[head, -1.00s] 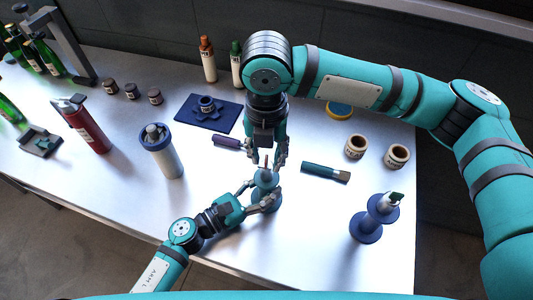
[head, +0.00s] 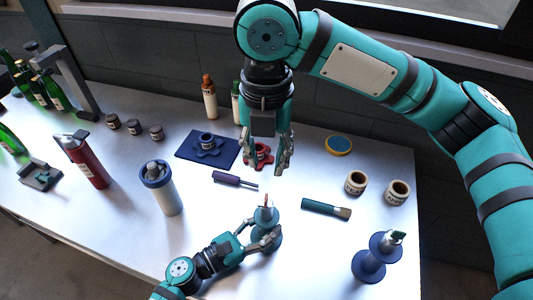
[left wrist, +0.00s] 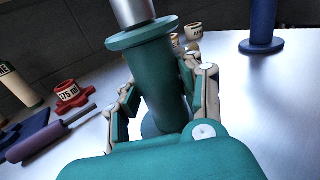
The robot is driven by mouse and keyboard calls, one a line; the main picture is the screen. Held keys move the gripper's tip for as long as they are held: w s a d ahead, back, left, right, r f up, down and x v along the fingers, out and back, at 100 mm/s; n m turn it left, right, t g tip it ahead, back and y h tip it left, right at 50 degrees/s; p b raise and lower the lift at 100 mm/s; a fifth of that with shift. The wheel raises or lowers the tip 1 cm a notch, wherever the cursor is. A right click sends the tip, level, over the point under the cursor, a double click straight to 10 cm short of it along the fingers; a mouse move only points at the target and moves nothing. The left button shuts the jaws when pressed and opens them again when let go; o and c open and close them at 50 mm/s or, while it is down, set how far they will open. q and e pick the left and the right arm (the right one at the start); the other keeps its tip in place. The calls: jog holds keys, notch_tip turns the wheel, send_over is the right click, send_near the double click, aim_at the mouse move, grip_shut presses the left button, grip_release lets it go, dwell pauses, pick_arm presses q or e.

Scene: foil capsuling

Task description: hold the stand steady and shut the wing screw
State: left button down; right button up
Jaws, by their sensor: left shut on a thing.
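A teal spool-shaped stand (head: 264,240) is upright on the table's front part. My left gripper (head: 261,240) is shut on its body from the left. In the left wrist view, the stand (left wrist: 158,85) rises between the fingers, with a silver metal cylinder (left wrist: 130,8) above its flange. A small copper-coloured tip (head: 267,199) shows at the top in the head view. I cannot make out the wing screw's wings or how far it is turned. My right gripper (head: 264,160) is empty, fingers apart, above and behind the stand, clear of it.
A purple-handled tool (head: 228,178), a red holder (head: 264,151) and a blue mat (head: 188,148) lie behind the stand. A teal brush (head: 320,207) lies to the right.

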pick_arm(q)
jog(key=c, duration=0.8)
grip_release()
jog(key=shift+o, duration=0.2)
jog(key=shift+a, duration=0.1)
